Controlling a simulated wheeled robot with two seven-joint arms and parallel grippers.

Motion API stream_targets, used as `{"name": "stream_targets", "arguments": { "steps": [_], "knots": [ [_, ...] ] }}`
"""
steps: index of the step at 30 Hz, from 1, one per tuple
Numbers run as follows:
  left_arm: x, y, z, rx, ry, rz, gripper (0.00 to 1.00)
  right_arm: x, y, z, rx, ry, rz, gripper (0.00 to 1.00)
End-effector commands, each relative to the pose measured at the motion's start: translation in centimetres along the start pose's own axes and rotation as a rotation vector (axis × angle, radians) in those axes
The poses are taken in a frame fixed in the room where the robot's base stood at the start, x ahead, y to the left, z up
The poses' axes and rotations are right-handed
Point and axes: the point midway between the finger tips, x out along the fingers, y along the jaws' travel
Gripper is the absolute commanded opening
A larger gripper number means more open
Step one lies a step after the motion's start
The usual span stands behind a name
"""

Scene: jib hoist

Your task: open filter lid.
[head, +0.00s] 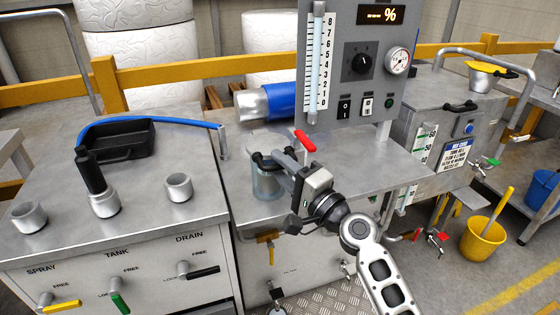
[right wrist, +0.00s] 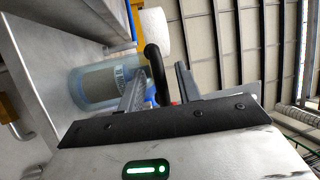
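The filter is a clear cylinder (head: 268,183) on the middle metal bench, with a grey lid (head: 265,141) on top. A black handle (head: 262,158) shows at the lid's front. My right gripper (head: 285,160) is at the filter's right side, close to this handle. In the right wrist view the black handle (right wrist: 156,75) passes between the two spread fingers of my right gripper (right wrist: 160,88), with a gap visible beside it. The clear cylinder (right wrist: 98,85) is left of the fingers there. The gripper hides part of the filter. My left gripper is not in view.
A red lever (head: 304,140) stands just behind my right gripper. A grey control panel (head: 350,100) with gauge and dial rises behind. A blue-and-silver cylinder (head: 270,102) lies behind the filter. A black tray (head: 120,140) and metal cups are on the left bench (head: 150,210).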

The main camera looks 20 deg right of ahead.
Motion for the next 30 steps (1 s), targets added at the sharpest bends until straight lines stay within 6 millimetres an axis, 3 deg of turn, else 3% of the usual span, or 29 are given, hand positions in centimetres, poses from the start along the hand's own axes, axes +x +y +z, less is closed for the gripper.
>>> {"name": "stream_targets", "arguments": {
  "steps": [11, 15, 23, 30],
  "knots": [
    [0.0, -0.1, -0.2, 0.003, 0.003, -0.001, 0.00, 0.7, 0.0, 0.0, -0.001, 0.000, 0.000, 0.34],
    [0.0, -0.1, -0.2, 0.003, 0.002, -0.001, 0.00, 0.7, 0.0, 0.0, 0.000, 0.000, 0.001, 0.01],
    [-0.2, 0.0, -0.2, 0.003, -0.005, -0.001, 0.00, 0.8, -0.2, 0.0, 0.000, 0.000, 0.007, 0.00],
    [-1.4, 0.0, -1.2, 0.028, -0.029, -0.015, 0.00, 2.2, -1.8, -0.3, 0.028, -0.006, 0.070, 0.00]
  ]
}}
